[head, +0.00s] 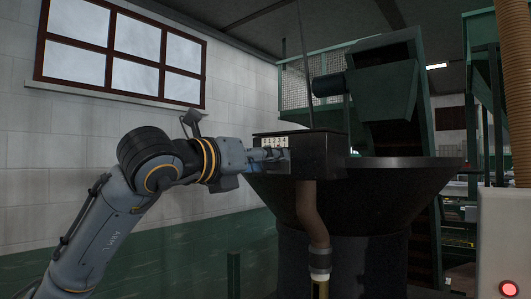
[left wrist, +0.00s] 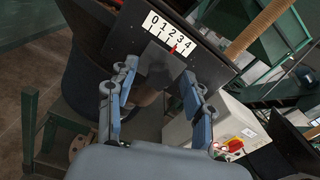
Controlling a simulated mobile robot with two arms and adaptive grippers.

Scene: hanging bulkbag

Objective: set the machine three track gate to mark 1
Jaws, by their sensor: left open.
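The gate is a black box (head: 318,155) with a white scale plate numbered 0 to 4 (head: 273,142), mounted at the rim of a large dark hopper. In the left wrist view the scale plate (left wrist: 172,36) is tilted and a red pointer (left wrist: 172,48) shows at its lower edge, seemingly near mark 3. My left gripper (head: 272,155) is at the box's left face, just below the scale. In the left wrist view the left gripper (left wrist: 158,69) is open, its fingers on either side of a grey part (left wrist: 157,56) below the scale; contact cannot be told. My right gripper is not in view.
The wide dark hopper (head: 400,180) stands behind and below the box. A brown hose (head: 313,215) hangs under the box. A green conveyor frame (head: 385,95) rises behind. A pale cabinet with a red button (head: 508,289) stands at right. Open floor lies at left.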

